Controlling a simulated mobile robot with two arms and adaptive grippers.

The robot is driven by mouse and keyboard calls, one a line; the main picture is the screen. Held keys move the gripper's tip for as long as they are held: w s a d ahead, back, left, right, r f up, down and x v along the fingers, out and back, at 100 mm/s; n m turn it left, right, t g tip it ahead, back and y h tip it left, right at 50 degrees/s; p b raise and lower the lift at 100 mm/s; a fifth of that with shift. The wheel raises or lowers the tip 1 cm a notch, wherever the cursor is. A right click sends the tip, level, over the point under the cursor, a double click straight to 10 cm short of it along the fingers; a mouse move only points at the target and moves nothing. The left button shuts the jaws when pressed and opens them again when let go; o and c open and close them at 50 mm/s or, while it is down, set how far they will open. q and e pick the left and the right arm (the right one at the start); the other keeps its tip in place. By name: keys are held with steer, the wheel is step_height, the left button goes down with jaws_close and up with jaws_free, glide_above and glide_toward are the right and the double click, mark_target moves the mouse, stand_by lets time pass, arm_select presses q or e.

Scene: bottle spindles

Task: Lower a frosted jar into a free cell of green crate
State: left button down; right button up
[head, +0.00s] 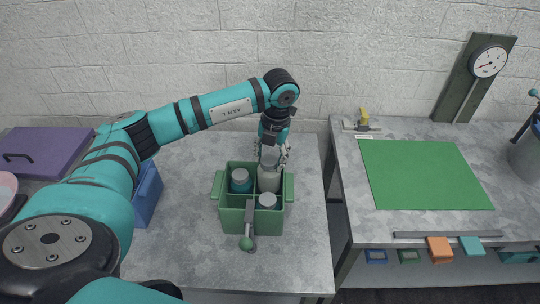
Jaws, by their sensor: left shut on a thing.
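The green crate (231,222) stands on the left grey table and is divided into cells. My left gripper (270,152) is above the crate's back right cell, pointing down and shut on a pale frosted jar (269,179). The jar is upright, with its lower part behind the crate's inner walls; whether it touches the bottom is hidden. A teal jar with a grey lid (240,179) stands in the back left cell. Another grey-lidded jar (267,201) sits in the front right cell. The front left cell looks empty. My right gripper is out of view.
A grey handle with a green knob (246,244) sits at the crate's front. A blue bin (148,193) and a purple box (45,150) are to the left. A gap separates the right table, which bears a green mat (425,174).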

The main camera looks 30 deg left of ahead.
arm_select(q)
steer(key=shift+f+b, duration=1.15)
steer(key=shift+f, duration=0.55)
stand_by(0.3)
steer(key=c, duration=0.5)
jaws_free()
steer(key=shift+r+p, duration=0.6)
steer(key=shift+r, duration=0.45)
steer(key=shift+r+p, duration=5.05)
steer(key=shift+r, duration=3.05)
